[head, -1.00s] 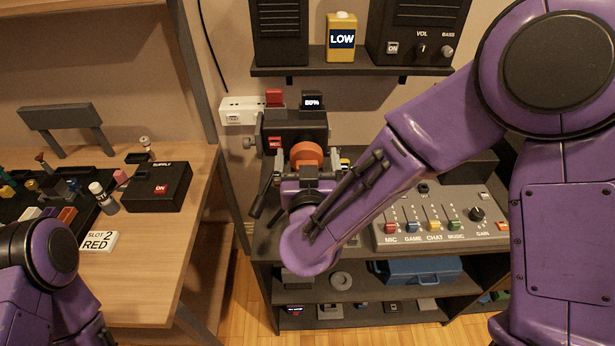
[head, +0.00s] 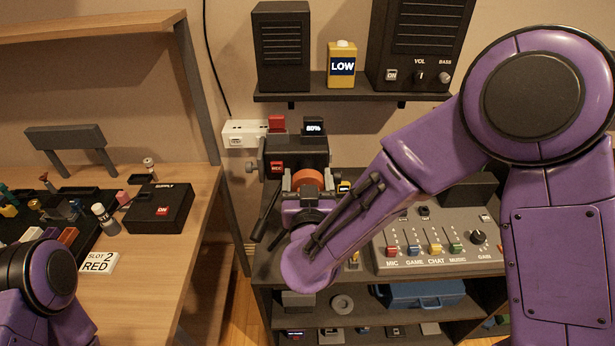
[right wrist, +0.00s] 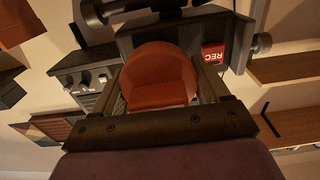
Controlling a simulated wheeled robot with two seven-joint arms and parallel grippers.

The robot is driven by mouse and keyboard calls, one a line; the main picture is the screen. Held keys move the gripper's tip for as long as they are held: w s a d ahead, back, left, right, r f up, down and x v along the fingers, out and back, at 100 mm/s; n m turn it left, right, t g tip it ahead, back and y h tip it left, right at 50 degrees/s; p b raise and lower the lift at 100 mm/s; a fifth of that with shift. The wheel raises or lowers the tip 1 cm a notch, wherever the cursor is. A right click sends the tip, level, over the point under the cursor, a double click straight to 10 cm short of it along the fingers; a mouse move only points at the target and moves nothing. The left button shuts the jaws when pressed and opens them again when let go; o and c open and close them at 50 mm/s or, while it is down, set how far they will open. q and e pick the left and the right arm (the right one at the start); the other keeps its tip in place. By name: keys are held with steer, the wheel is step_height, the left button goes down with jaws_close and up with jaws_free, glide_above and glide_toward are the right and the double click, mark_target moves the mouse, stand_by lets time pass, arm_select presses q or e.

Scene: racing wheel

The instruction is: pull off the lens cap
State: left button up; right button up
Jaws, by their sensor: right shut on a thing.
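The camera (head: 300,152) is a dark box with a red REC label, standing on the shelf unit's upper surface. The orange-red lens cap (head: 308,178) is on the camera's front, facing me. My right gripper (head: 306,190) is at the cap, its fingers on either side of it. In the right wrist view the cap (right wrist: 160,78) sits between the two fingers of the right gripper (right wrist: 162,95), which are shut on it. The camera body with its REC label shows behind it there. Whether the cap has any gap to the lens is hidden. My left gripper is out of view.
A mixer panel (head: 440,243) with coloured sliders lies right of the camera. A white power strip (head: 246,133) is behind on the left. A wooden desk (head: 150,270) with a SUPPLY box (head: 158,208) is at the left.

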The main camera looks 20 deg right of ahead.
steer(key=shift+p+v, duration=0.3)
steer(key=shift+v, duration=1.9)
